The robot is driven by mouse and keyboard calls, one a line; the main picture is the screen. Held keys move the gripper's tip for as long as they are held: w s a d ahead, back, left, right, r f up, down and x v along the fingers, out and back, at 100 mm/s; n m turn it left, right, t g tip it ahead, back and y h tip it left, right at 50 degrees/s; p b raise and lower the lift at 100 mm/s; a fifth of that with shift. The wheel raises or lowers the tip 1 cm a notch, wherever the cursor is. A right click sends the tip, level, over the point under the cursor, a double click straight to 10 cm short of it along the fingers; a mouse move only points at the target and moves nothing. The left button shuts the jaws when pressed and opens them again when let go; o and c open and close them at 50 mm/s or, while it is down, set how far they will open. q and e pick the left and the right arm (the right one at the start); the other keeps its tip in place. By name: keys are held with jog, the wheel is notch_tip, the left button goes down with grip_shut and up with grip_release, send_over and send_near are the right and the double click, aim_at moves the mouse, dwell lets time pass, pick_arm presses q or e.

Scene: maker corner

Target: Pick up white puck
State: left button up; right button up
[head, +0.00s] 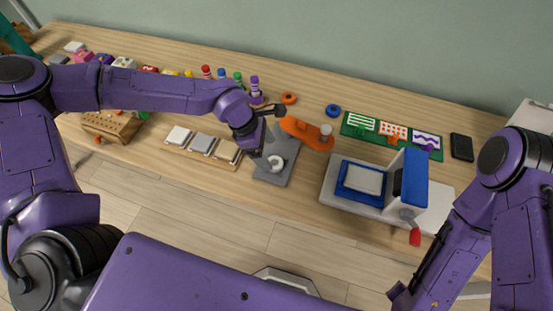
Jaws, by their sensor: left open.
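A round white puck (276,164) lies on a dark grey plate (270,178) near the front edge of the workbench. My left gripper (263,153) points down over the plate, just left of the puck and close to it. It is open. The gripper hides part of the plate, and I cannot tell whether a finger touches the puck. A small white knob-like piece (325,130) stands on an orange piece (300,130) just behind and right of the plate. My right arm comes in at the right, and its gripper is not visible.
Left of the plate is a wooden board (228,165) with pale tiles. Several coloured markers (238,78) stand behind my left arm. A blue and white machine (414,180) stands to the right. A green card board (368,137) and a black slab (462,147) lie behind it.

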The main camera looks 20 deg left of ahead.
aim_at(276, 162)
pick_arm(q)
jog(key=p+x, duration=0.1)
jog(key=x, duration=0.5)
jog(key=shift+w+a, duration=0.1)
jog(key=shift+w, duration=0.05)
jog(key=c, duration=1.2)
